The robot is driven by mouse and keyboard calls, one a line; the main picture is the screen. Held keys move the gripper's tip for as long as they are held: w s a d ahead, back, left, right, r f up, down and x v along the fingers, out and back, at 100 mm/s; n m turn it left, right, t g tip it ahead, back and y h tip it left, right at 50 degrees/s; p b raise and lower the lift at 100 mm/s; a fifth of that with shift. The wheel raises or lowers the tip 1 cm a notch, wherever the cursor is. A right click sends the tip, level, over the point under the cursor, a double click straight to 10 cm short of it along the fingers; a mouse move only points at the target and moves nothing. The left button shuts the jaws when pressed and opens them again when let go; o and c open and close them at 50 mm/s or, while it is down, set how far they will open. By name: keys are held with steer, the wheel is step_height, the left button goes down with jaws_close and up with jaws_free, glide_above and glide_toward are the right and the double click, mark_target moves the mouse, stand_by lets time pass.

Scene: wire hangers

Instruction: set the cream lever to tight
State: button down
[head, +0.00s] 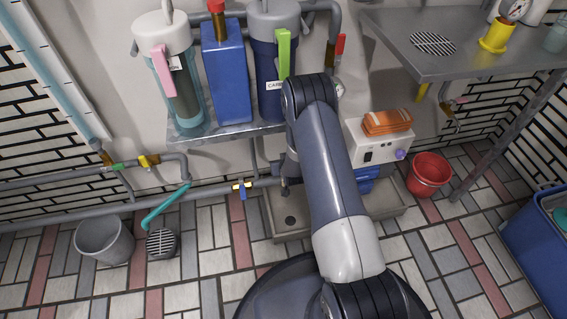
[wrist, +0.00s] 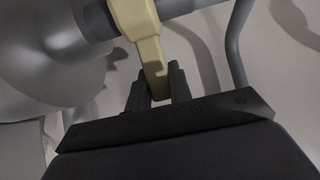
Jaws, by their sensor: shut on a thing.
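The cream lever (wrist: 147,42) shows in the wrist view at the upper middle. It hangs down from a grey pipe, and its lower end sits between the two dark fingers of my gripper (wrist: 157,78). The gripper is shut on it. The lever's tip is partly hidden between the fingers. In the head view my arm covers the middle, and I cannot make out the cream lever or the fingertips there. No mark for tight is readable in either view.
A green lever (head: 283,53) and a pink lever (head: 163,70) are on filter housings at the back wall. A blue tank (head: 226,70) stands between them. A floor tray (head: 287,226), a grey bucket (head: 104,240) and a red bucket (head: 428,174) are below. A steel table (head: 465,45) juts out right.

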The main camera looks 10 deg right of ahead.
stand_by(0.5)
steer(key=c, duration=1.3)
jaws_free()
steer(key=shift+s+r, duration=0.3)
steer(key=shift+r, duration=0.1)
steer(key=p+v, duration=0.3)
steer(key=v, duration=0.6)
steer(key=shift+s+r+p, duration=0.3)
steer(key=shift+p, duration=0.05)
